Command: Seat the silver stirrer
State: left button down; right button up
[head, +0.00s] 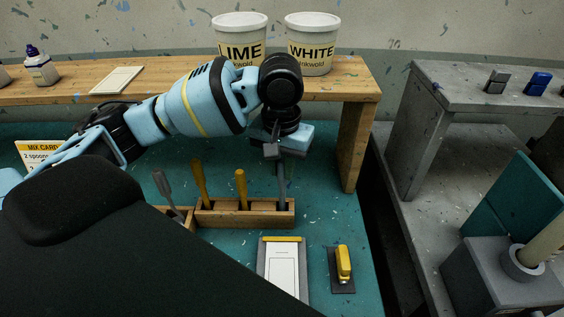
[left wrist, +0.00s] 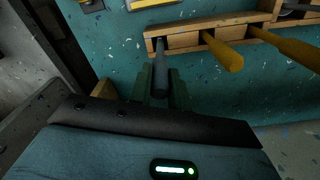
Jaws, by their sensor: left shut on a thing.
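The silver stirrer (head: 282,187) is a slim grey stick, nearly upright at the right-end slot of the wooden rack (head: 240,219). My left gripper (head: 285,152) is shut on its upper part, above the rack. In the left wrist view, the stirrer (left wrist: 161,72) shows dark grey between the fingers of my gripper (left wrist: 161,92). Its lower end meets the end slot of the rack (left wrist: 190,26). I cannot tell how deep it sits. Two yellow-handled tools (head: 200,182) stand in the other slots. My right gripper is not in view.
A grey tool (head: 166,189) leans in a wooden holder left of the rack. A clipboard (head: 283,270) and a yellow-handled item on a dark pad (head: 343,264) lie in front. Behind is a raised wooden shelf (head: 350,93) with LIME (head: 239,37) and WHITE (head: 313,42) tubs.

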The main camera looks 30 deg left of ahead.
pick_arm(q)
jog(key=shift+f, duration=0.15)
jog(key=c, duration=1.2)
grip_release()
jog(key=shift+c, duration=0.2)
jog(key=shift+s+r, duration=0.1)
jog(key=shift+r, duration=3.8)
